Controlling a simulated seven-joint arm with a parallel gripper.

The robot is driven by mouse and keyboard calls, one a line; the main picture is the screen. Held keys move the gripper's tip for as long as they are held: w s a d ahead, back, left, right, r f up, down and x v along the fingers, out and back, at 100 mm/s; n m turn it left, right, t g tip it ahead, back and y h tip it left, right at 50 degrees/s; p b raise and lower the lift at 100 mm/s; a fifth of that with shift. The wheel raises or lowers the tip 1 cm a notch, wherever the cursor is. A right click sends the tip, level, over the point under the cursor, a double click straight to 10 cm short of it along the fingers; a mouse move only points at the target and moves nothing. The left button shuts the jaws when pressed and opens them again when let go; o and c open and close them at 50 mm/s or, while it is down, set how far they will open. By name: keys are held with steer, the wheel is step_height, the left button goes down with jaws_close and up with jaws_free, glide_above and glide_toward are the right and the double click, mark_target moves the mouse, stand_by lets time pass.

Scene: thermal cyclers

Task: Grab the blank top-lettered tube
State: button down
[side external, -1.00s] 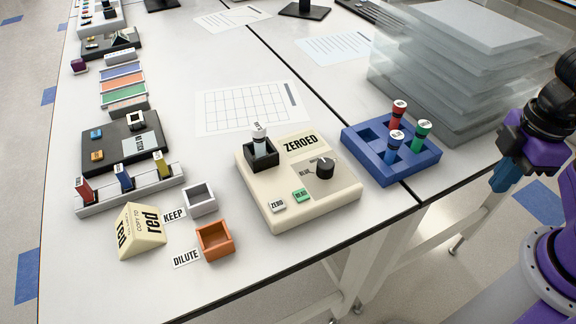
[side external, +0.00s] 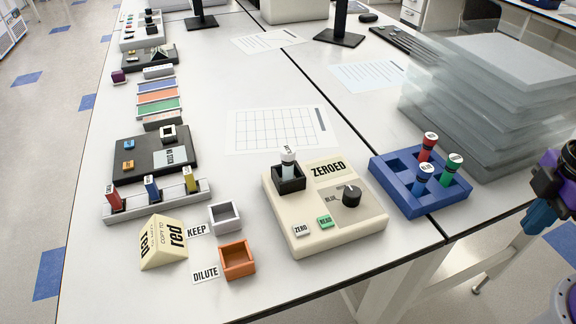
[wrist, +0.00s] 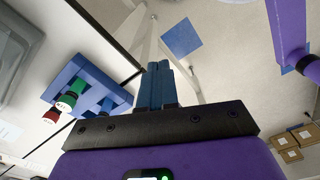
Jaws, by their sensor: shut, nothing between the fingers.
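A pale tube (side external: 289,168) with a white lettered cap stands upright in the black well (side external: 290,184) of the cream instrument (side external: 325,235). Its lettering is too small to read surely. Red (side external: 426,151), blue (side external: 422,177) and green (side external: 451,168) tubes with white lettered tops stand in the blue rack (side external: 388,181). My gripper (side external: 530,228) is at the right edge, off the table's side, apart from every tube. In the wrist view its blue fingers (wrist: 160,68) are together and empty. The rack (wrist: 62,80) shows there to their left, with red and green tubes.
Clear stacked plates (side external: 480,100) stand behind the rack. Left of the instrument are a grey open box (side external: 225,217), an orange box (side external: 238,260) and a cream sign block (side external: 163,243). A grey strip (side external: 190,201) holds red, blue and yellow pieces. A grid sheet lies flat behind the instrument.

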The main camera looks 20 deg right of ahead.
stand_by(0.3)
steer(key=c, duration=0.7)
jaws_free()
steer(key=shift+w, duration=0.1)
